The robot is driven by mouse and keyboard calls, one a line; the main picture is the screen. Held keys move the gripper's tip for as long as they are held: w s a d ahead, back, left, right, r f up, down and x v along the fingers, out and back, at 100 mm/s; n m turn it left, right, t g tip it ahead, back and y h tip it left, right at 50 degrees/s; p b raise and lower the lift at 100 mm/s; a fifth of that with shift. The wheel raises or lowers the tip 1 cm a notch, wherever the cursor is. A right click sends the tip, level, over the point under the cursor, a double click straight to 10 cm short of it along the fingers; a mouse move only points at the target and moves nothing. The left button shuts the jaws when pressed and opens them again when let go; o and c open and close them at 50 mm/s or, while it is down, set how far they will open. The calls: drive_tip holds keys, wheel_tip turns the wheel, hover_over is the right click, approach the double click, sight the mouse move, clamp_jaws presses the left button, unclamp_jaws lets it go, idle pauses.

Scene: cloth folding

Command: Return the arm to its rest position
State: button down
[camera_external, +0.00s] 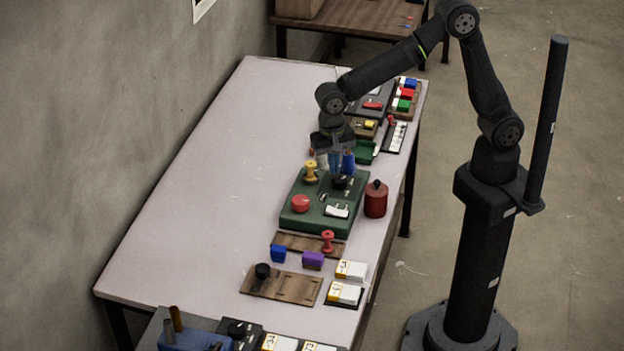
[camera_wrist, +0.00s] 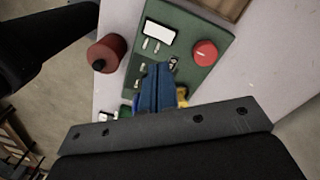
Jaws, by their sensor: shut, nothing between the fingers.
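My gripper (camera_external: 341,172) is above the green board (camera_external: 318,228) on the long table, near its far end. Its blue fingers (camera_wrist: 157,88) are shut with nothing between them and point down over the board in the wrist view. The arm reaches from my column at the right, over the table's right side. The board carries a red dome (camera_external: 300,203), a yellow knob (camera_external: 311,171) and a white plate (camera_external: 337,211). Whether the fingertips touch the board cannot be told. No cloth shows in either view.
A red canister (camera_external: 376,199) stands right of the board, close to the gripper. Farther back are trays with coloured blocks (camera_external: 404,92). Nearer are a blue block (camera_external: 278,253), a purple block (camera_external: 312,260) and a brown board (camera_external: 281,286). The table's left half (camera_external: 200,190) is clear.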

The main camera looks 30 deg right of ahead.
drive_tip(key=shift+w+a+r+m, duration=0.15)
drive_tip(key=shift+a+r+m, duration=0.05)
drive_tip(key=shift+r+m, duration=0.4)
